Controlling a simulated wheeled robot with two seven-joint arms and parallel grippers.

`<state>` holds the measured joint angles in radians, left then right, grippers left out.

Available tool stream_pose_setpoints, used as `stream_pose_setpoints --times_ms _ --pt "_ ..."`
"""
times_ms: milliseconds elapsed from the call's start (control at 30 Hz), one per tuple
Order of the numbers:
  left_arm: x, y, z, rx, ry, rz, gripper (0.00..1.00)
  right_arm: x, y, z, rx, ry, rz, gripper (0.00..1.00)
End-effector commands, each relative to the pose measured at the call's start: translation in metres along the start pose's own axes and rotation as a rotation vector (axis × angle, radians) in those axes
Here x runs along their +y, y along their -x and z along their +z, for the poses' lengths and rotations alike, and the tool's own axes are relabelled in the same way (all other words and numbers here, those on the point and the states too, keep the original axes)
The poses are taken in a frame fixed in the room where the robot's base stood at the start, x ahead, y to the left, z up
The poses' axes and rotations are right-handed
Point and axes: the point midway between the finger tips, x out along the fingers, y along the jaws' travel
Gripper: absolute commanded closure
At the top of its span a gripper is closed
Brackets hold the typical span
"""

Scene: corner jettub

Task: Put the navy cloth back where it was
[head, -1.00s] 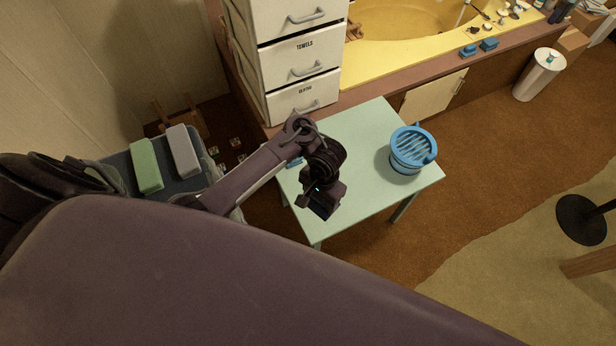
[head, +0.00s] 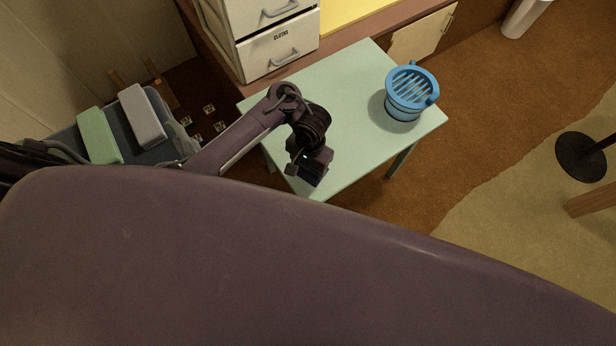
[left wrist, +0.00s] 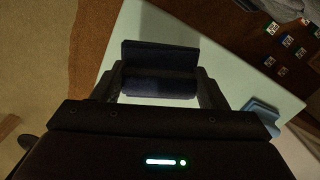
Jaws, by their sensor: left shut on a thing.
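My left gripper (head: 312,172) is above the near left part of the pale green table (head: 345,85) in the head view, its jaws pointing away from the camera. In the left wrist view the left gripper (left wrist: 160,88) is shut on the navy cloth (left wrist: 158,82), a dark folded piece between its two fingers. The pale table top shows behind the cloth; I cannot tell the gap between them. In the head view the cloth is hidden by the gripper. My right gripper is not in view.
A blue slatted basket (head: 408,92) stands on the table's right side. A drawer unit (head: 278,50), labelled "CLOTHS" on its shut lower drawer, stands behind. Green (head: 99,135) and grey (head: 142,115) blocks sit at left.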

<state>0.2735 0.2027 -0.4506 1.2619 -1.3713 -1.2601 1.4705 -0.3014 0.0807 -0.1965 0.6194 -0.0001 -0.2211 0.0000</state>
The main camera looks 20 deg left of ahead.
Motion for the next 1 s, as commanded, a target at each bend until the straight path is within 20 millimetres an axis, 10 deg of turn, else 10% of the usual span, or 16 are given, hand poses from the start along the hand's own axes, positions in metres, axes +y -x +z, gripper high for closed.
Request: stream_pose_setpoints --times_ms 433,867,900,1000 --pt "-0.001 -0.056 -0.005 0.002 0.000 -0.001 0.63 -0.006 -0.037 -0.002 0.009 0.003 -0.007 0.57" --pt "0.000 -0.061 -0.005 0.002 0.000 0.000 0.63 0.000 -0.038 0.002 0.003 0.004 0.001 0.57" --pt "0.000 -0.062 -0.005 0.002 0.000 0.000 0.32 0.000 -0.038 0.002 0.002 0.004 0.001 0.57" --pt "0.000 -0.061 -0.005 0.002 0.000 0.000 0.19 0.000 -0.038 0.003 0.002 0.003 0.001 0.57"
